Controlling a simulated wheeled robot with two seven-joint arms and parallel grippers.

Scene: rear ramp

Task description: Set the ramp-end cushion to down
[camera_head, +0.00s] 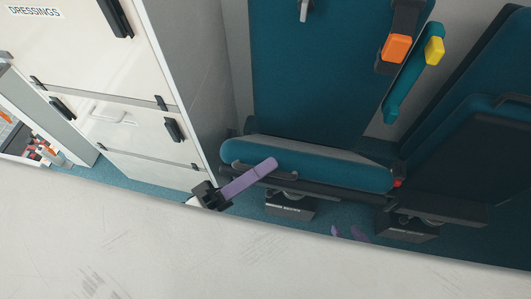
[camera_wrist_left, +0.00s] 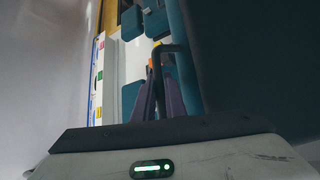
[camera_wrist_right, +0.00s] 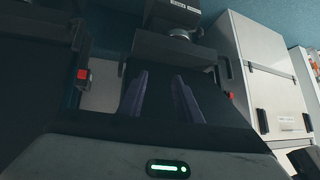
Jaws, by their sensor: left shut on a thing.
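A teal seat cushion (camera_head: 325,172) lies flat below its upright backrest (camera_head: 320,75), a dark rail along its front. To its right, a dark panel (camera_head: 460,160) stands raised against a second seat. The frames do not show which one is the ramp-end cushion. My left gripper (camera_head: 270,165) is at the left end of the flat cushion. In the left wrist view its purple fingers (camera_wrist_left: 156,82) are closed around a dark bent bar (camera_wrist_left: 165,48). My right gripper (camera_head: 347,233) is low in front of the seats. In the right wrist view its fingers (camera_wrist_right: 160,75) are apart, with nothing visible between them.
A white cabinet (camera_head: 150,135) with black latches stands left of the seats. An orange buckle (camera_head: 396,47) and a teal arm with a yellow end (camera_head: 434,50) are by the backrest. A red tab (camera_head: 397,183) sits at the cushion's right end. Seat bases (camera_head: 290,207) stand below.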

